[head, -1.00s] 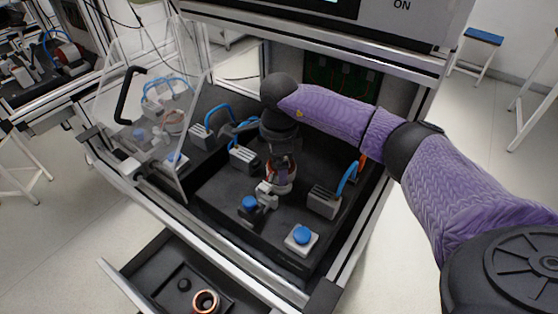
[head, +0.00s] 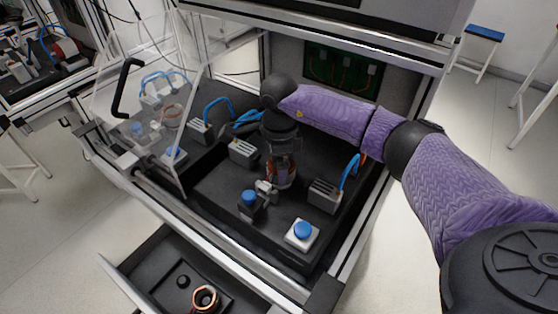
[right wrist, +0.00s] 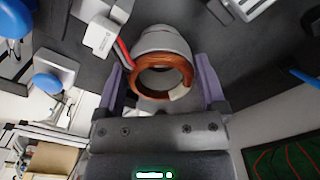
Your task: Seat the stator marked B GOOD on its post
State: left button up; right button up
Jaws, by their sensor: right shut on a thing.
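My right gripper (head: 282,168) is shut on a stator (head: 281,177), low over the black fixture plate in the middle of the test bench. In the right wrist view the stator (right wrist: 163,72) shows as a copper-wound ring with a grey body between the two fingers of the gripper (right wrist: 162,92). A red strip shows along its left side. No mark on it can be read. The post is hidden, so I cannot tell whether the stator is around it. My left gripper is not in view.
A grey clamp with a blue knob (head: 249,198) stands close in front of the stator. Grey connector blocks (head: 325,195) and a blue button box (head: 302,232) are nearby. Another copper stator (head: 205,298) lies in the open drawer. A clear cover (head: 150,95) stands left.

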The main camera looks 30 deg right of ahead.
jog(key=shift+f, duration=0.3)
jog(key=o, duration=1.3)
notch_tip(320, 180, up, 10)
jog(key=shift+p, duration=0.75)
